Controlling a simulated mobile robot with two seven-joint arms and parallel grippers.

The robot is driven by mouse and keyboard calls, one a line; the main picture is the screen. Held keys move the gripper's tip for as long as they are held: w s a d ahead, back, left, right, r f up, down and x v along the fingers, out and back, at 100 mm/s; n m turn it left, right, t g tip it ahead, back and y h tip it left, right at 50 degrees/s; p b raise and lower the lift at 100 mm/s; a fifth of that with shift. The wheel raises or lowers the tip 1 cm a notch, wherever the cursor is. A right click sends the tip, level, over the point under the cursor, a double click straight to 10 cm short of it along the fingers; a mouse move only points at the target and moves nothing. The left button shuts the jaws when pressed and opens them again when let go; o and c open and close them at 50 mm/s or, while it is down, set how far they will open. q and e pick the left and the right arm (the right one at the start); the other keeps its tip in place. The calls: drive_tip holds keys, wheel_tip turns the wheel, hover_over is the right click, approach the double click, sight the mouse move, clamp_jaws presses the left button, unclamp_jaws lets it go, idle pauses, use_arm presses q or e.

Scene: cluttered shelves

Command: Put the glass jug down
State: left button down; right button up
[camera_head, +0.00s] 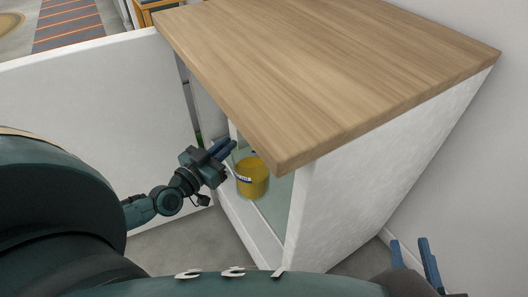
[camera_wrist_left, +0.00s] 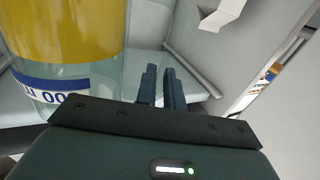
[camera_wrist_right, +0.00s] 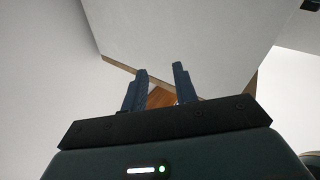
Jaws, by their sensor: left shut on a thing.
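The glass jug (camera_head: 252,178), with yellow contents and a blue-and-white label, is at the open front of the cabinet, under the wooden top. It is large at the left of the left wrist view (camera_wrist_left: 75,75). My left gripper (camera_head: 228,149) is beside the jug, its fingers (camera_wrist_left: 162,85) close together and shut on it. The gripped part is not clear in the picture. I cannot tell whether the jug touches the shelf (camera_head: 278,205) below it. My right gripper (camera_head: 428,262) is empty, its fingers (camera_wrist_right: 160,88) apart, outside the cabinet at the lower right.
The wooden cabinet top (camera_head: 320,70) overhangs the jug. The white side panel (camera_head: 350,170) stands to the right of the opening. A white open door (camera_head: 90,100) stands at the left. Grey floor (camera_head: 180,245) is in front.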

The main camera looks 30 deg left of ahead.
use_arm(q)
drive_tip(key=w+d, duration=0.5)
drive_tip(key=w, duration=0.4)
wheel_tip(320, 180, down, 7)
drive_tip(key=b, duration=0.7)
drive_tip(key=shift+w+d+r, duration=0.15)
drive_tip(key=shift+w+d, duration=0.05)
drive_tip(key=shift+d, duration=0.05)
use_arm(e)
drive_tip(key=shift+w+a+r+m+t+y, duration=0.1)
drive_tip(key=shift+w+a+m+t+y, duration=0.25)
drive_tip(key=shift+a+m+y, duration=0.3)
drive_tip(key=shift+s, duration=0.1)
use_arm(q)
drive_tip(key=shift+f, duration=0.2)
drive_tip(key=c, duration=1.5)
unclamp_jaws()
drive_tip(key=shift+f, duration=0.1)
use_arm(e)
drive_tip(key=shift+d+r+t, duration=0.1)
drive_tip(key=shift+t, duration=0.15)
